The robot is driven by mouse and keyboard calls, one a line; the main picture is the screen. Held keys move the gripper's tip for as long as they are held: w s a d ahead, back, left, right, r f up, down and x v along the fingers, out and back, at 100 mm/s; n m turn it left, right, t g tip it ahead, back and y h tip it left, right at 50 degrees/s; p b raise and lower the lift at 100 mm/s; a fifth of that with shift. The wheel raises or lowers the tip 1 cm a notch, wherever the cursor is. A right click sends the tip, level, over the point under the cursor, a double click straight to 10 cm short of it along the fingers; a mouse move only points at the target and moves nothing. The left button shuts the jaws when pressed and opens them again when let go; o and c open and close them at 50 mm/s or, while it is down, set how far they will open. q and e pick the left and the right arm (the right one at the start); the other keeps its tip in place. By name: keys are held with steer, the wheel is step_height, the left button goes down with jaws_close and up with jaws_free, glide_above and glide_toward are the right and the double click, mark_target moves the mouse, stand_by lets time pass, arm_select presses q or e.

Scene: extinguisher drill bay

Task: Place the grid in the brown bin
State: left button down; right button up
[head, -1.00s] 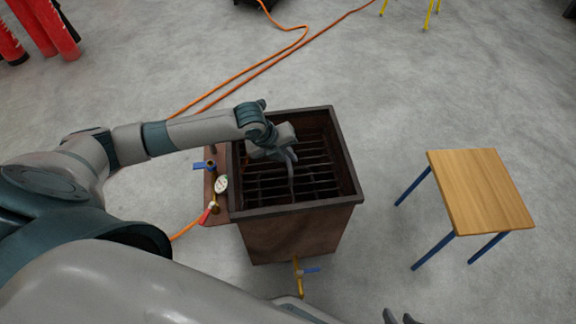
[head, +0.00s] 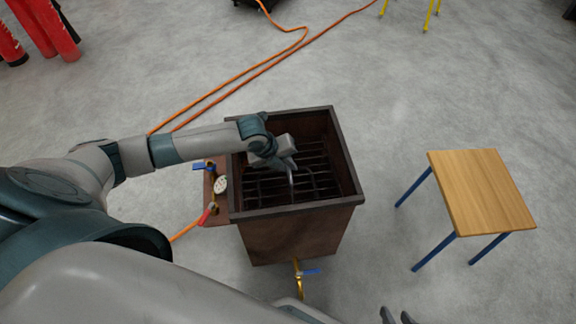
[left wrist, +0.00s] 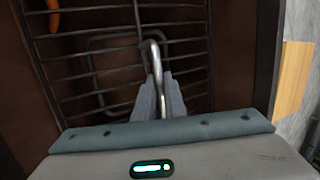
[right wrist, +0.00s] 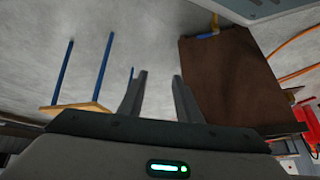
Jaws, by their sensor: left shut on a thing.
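The brown bin (head: 295,235) is an open rusty metal box in the middle of the head view. The dark barred grid (head: 318,182) is inside it, below the rim. It also fills much of the left wrist view (left wrist: 190,31). My left gripper (head: 291,168) reaches into the bin and is shut on the grid's bent metal handle (left wrist: 155,57). Whether the grid touches the bin floor I cannot tell. My right gripper (right wrist: 160,76) is open and empty, outside the bin; its fingertips show at the head view's bottom edge (head: 398,317).
A side panel with a gauge (head: 220,184) and blue valve handle is on the bin's left. A wooden-topped table (head: 480,190) with blue legs stands right. Orange hoses (head: 245,72) run across the floor. Red cylinders (head: 45,25) stand at the far left. Floor between bin and table is clear.

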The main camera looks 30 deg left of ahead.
arm_select(q)
steer(key=c, duration=1.8)
jaws_free()
steer(key=shift+r, duration=0.1)
arm_select(e)
steer(key=shift+d, duration=0.1)
